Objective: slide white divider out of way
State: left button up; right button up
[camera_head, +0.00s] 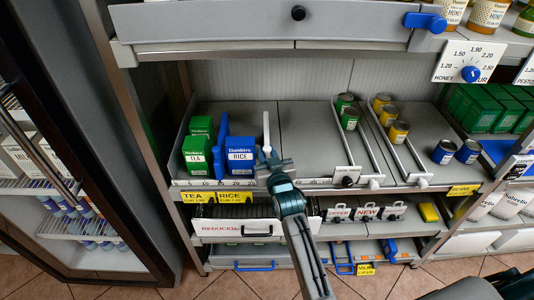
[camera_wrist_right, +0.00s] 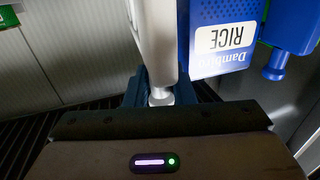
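The white divider (camera_head: 266,130) stands on the middle shelf just right of the blue RICE boxes (camera_head: 240,154). In the right wrist view the white divider (camera_wrist_right: 157,40) runs away from me, left of a RICE box (camera_wrist_right: 236,35). My right gripper (camera_head: 267,160) is at the divider's front end, at the shelf edge. In the wrist view the fingers of my right gripper (camera_wrist_right: 160,92) lie close on both sides of the divider's knob and look shut on it. My left gripper is not in view.
A blue divider (camera_head: 221,138) stands between the green TEA boxes (camera_head: 197,154) and the RICE. Right of the white divider is bare shelf (camera_head: 305,145), then more dividers with green cans (camera_head: 349,119) and yellow cans (camera_head: 399,132). An upper shelf (camera_head: 240,20) overhangs.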

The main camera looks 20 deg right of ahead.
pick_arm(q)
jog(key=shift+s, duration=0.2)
pick_arm(e)
grip_shut()
